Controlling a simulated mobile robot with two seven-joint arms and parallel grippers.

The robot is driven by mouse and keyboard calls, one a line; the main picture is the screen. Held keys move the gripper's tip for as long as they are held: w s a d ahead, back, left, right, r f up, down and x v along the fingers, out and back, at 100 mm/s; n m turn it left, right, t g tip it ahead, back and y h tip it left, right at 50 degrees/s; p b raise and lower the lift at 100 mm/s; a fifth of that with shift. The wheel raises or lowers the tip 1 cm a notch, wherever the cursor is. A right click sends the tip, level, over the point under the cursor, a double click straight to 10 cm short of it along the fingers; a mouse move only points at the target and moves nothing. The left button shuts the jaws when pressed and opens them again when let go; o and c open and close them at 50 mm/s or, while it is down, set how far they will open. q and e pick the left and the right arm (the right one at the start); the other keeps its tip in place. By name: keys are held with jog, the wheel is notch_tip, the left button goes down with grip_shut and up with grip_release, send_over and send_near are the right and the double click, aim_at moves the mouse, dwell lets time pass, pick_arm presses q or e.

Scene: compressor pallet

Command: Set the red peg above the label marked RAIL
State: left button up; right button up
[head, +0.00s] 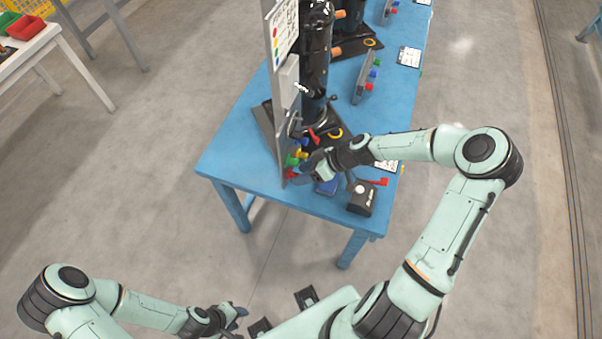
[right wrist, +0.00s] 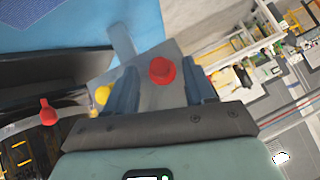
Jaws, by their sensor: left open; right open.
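The red peg (head: 291,174) sits low on an upright grey panel (head: 283,140) at the near end of the blue table. In the right wrist view the red peg (right wrist: 162,70) stands between my right gripper's two fingers (right wrist: 163,80), with gaps visible at both sides. My right gripper (head: 303,173) is open beside the panel's lower edge. A yellow peg (right wrist: 101,95) shows just outside one finger. Green (head: 292,160) and yellow (head: 302,154) pegs sit above the red one. No label marked RAIL is readable. My left gripper (head: 238,313) is open and empty, low and away from the table.
A black compressor (head: 315,60) stands behind the panel on the blue table (head: 228,155). A board with coloured dots (head: 284,35) rises above it. A dark box (head: 362,197) with a red lever stands at the table's near right corner.

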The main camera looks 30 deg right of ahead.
jog(key=shift+w+a+f, duration=0.3)
jog(key=shift+a+f, duration=0.15)
jog(key=shift+f, duration=0.05)
grip_shut()
jog(key=c, duration=0.8)
grip_release()
jog(key=shift+c, duration=0.2)
grip_shut()
jog(key=shift+s+d, duration=0.1)
jog(key=shift+s, duration=0.05)
jog(key=shift+s+d, duration=0.95)
jog(key=shift+s, duration=0.15)
jog(key=shift+s+d, duration=0.9)
jog(key=shift+s, duration=0.2)
